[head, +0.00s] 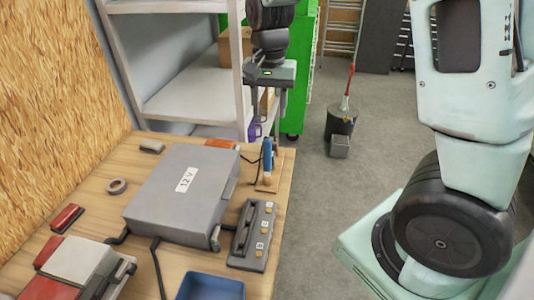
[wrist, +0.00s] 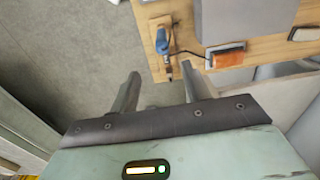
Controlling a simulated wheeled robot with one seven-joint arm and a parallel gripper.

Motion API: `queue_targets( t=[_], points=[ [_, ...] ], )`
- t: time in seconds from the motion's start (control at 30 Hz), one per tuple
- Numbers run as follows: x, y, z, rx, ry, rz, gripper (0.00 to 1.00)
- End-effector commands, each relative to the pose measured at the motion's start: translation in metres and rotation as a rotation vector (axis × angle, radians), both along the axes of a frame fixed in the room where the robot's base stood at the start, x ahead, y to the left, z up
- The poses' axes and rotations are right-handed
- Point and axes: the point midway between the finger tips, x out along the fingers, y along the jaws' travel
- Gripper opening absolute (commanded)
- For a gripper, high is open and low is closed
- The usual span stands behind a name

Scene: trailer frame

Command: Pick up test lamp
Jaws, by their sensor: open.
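The test lamp, with a blue handle (head: 267,155), stands upright on a small wooden base (head: 270,184) at the right edge of the workbench, with a dark cable beside it. In the wrist view the blue handle (wrist: 162,42) shows just beyond my fingertips, roughly in line with the gap between them. My gripper (head: 267,110) hangs above the lamp in the head view, its fingers pointing down. In the wrist view my gripper (wrist: 160,72) is open, with nothing between the fingers. The lamp's lower end is small and hard to make out.
A grey "12 V" box (head: 175,205) fills the bench's middle. A grey switch box (head: 252,235) and a blue tray (head: 210,289) are nearer. An orange block (wrist: 228,58) lies close to the lamp. A metal shelf (head: 185,100) stands behind.

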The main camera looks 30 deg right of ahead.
Motion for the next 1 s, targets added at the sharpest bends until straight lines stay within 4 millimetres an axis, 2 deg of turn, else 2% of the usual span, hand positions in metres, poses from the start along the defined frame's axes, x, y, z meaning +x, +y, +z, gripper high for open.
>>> queue_targets(
  t=[0.2,0.3,0.63,1.0],
  points=[
    [-0.001,0.000,-0.045,-0.001,0.006,0.002,0.47],
    [-0.001,0.000,-0.061,-0.001,0.005,0.002,0.47],
    [0.000,0.002,-0.085,0.001,0.004,0.004,0.47],
    [0.002,0.004,-0.127,0.000,0.001,0.004,0.47]
  ],
)
